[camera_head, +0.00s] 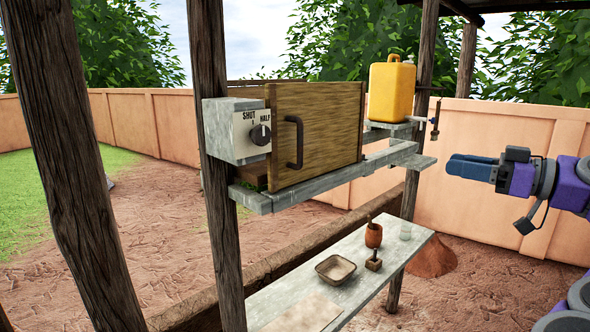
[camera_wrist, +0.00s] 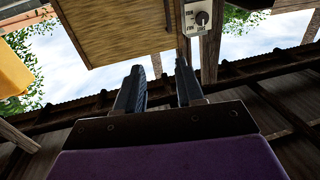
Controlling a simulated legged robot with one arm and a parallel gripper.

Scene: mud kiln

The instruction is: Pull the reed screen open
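The reed screen (camera_head: 325,130) is a yellow-brown ribbed panel with a dark upright bar handle (camera_head: 293,143). It stands upright on a grey shelf beside a grey box with a black dial (camera_head: 260,135) marked SHUT and HALF. My gripper (camera_head: 452,165) is well to the right of the screen, pointing left, empty and touching nothing. In the wrist view, its two dark fingers (camera_wrist: 160,75) are apart with a clear gap between them. The screen (camera_wrist: 110,28), part of its handle (camera_wrist: 167,14) and the dial (camera_wrist: 203,18) show beyond the fingertips.
A yellow jerrycan (camera_head: 392,90) stands right of the screen, with a tap (camera_head: 435,118) beside it. A lower bench (camera_head: 395,262) holds a bowl (camera_head: 335,269), a brown pot (camera_head: 373,235) and small items. Wooden posts (camera_head: 218,200) flank the shelf. Open air lies between gripper and screen.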

